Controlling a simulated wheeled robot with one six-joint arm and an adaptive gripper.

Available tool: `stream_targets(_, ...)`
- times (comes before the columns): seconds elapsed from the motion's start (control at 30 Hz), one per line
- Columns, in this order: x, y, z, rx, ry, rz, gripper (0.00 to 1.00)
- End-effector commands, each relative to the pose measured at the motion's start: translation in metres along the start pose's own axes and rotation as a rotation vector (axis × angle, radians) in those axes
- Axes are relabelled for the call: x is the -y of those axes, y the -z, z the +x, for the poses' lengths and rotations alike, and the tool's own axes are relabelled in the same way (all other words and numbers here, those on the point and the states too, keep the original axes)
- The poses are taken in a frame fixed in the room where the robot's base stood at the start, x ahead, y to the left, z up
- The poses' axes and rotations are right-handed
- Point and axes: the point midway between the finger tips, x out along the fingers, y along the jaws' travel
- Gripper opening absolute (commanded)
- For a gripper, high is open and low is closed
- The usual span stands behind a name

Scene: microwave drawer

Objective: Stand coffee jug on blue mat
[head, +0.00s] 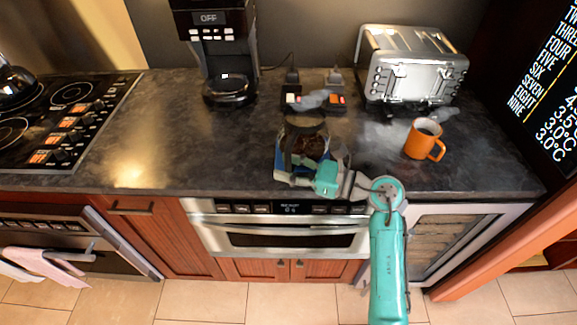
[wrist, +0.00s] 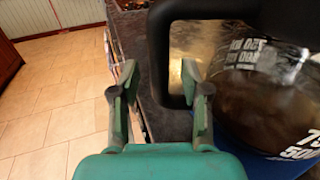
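The coffee jug (head: 311,146), glass with a black lid and handle and dark coffee inside, stands upright on the blue mat (head: 280,158) near the counter's front edge. In the wrist view the jug (wrist: 265,90) fills the right side, with white markings. Its black handle (wrist: 160,55) lies just ahead of the fingers. Some of the blue mat (wrist: 262,167) shows beneath the jug. My gripper (head: 298,172) is at the jug's front side; in the wrist view its two fingers (wrist: 158,95) are apart with nothing held between them. My gripper partly hides the mat's front.
A toaster (head: 412,68) and an orange mug (head: 420,138) are to the right. Small items (head: 313,99) lie behind the jug. The counter (head: 175,135) left of the jug is clear.

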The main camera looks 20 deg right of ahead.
Motion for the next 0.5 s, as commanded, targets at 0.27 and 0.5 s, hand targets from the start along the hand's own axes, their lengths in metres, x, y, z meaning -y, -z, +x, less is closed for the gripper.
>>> stream_targets(0.27,0.001,0.002,-0.015,-0.003,0.002,0.003,0.46)
stream_targets(0.5,0.001,0.001,-0.061,-0.001,0.005,0.002,0.46)
